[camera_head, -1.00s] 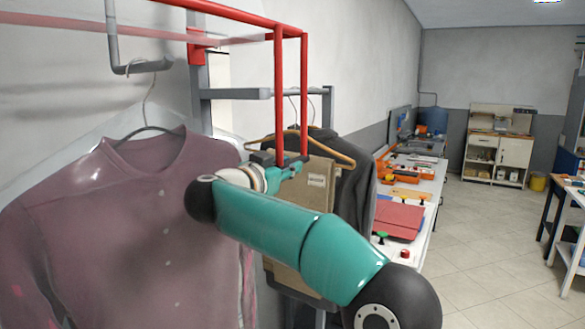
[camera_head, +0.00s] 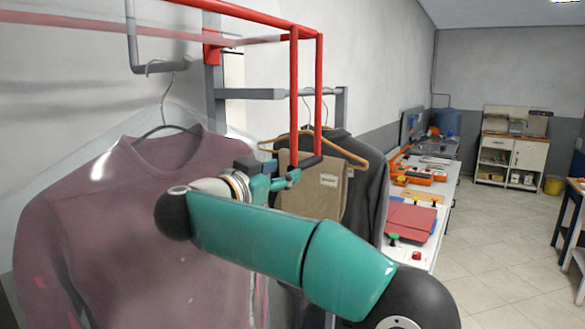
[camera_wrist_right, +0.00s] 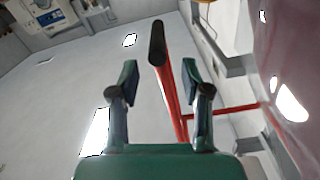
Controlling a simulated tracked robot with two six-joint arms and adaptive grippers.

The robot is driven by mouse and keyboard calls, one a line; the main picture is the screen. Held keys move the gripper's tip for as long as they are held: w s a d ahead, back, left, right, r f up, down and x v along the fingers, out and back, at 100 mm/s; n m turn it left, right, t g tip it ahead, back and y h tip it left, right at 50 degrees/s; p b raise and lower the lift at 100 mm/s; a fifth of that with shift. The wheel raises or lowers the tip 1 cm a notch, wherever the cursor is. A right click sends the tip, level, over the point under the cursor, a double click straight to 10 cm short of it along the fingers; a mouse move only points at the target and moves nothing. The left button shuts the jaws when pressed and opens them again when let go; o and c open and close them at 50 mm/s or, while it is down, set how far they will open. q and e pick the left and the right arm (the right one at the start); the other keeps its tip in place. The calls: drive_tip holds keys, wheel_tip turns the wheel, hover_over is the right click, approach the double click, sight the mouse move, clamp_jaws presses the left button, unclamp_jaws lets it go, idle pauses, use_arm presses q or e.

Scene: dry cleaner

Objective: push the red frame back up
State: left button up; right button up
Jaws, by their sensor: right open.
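The red frame (camera_head: 319,85) reaches out from its red bracket on the grey post. Its two long bars run at the top of the head view, and two bars hang down at its outer end. My right gripper (camera_head: 288,180) is at the lower end of these hanging bars, beside the purple shirt. In the right wrist view, a red bar (camera_wrist_right: 168,80) with a dark end shows between the spread fingers of the open right gripper (camera_wrist_right: 160,78). I cannot tell whether the fingers touch it. My left gripper is not in view.
A purple shirt (camera_head: 130,220) in clear film hangs close at left, behind my right arm. A white worktable (camera_head: 430,250) stands at right, with clear floor (camera_head: 500,260) beyond.

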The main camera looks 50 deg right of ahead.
drive_tip(key=shift+s+a, duration=0.1)
drive_tip(key=shift+a, duration=2.3)
drive_tip(key=shift+d, duration=0.1)
